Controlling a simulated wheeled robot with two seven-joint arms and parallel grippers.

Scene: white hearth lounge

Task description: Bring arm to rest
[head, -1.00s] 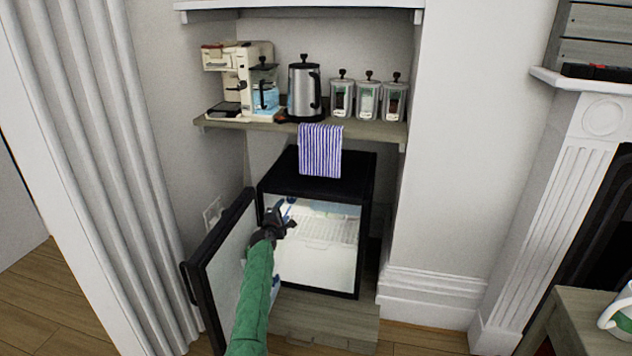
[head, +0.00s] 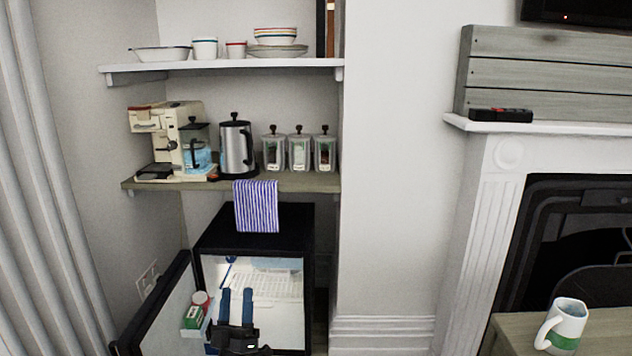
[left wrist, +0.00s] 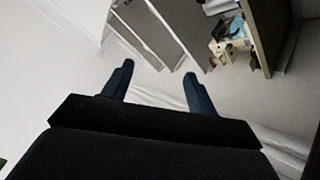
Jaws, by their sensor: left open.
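My left gripper (head: 236,292) is at the bottom of the head view, its two blue fingers pointing up and standing apart with nothing between them. It overlaps the opening of the small black fridge (head: 290,222) and hides part of its lit inside. In the left wrist view the same open fingers (left wrist: 159,70) show a gap with nothing held. The fridge door (head: 160,312) stands open to the left, with a red-and-white and a green item on its inner side. My right gripper is in neither view.
A shelf (head: 300,183) above the fridge holds a coffee machine (head: 160,130), a kettle (head: 237,148) and glass jars (head: 299,152). A striped towel (head: 256,207) hangs over its edge. A mug (head: 566,326) stands on a table at lower right, near the fireplace.

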